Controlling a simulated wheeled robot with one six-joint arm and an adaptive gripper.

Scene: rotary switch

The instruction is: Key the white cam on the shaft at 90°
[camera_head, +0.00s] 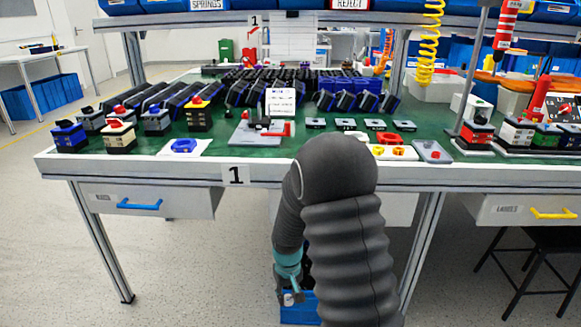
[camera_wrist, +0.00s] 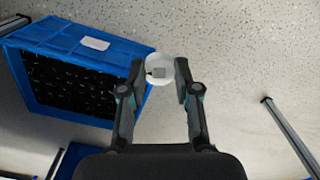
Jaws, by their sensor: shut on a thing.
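My gripper (camera_wrist: 159,80) is shut on the white cam (camera_wrist: 158,64), a small round white piece with a grey square mark in its middle, held between the two fingertips. In the head view my gripper (camera_head: 289,297) hangs low in front of the bench, below the tabletop, with a small pale spot of the cam at its tip. A grey fixture (camera_head: 243,134) with black and red parts stands on the bench near its front middle. I cannot make out the shaft or its angle at this size.
The blue crate (camera_wrist: 118,50) with many dark pieces is beside my gripper in the wrist view; part of it shows below the bench in the head view (camera_head: 300,312). The bench's front edge (camera_head: 130,170) lies above my gripper. Switch boxes (camera_head: 200,118) crowd the tabletop.

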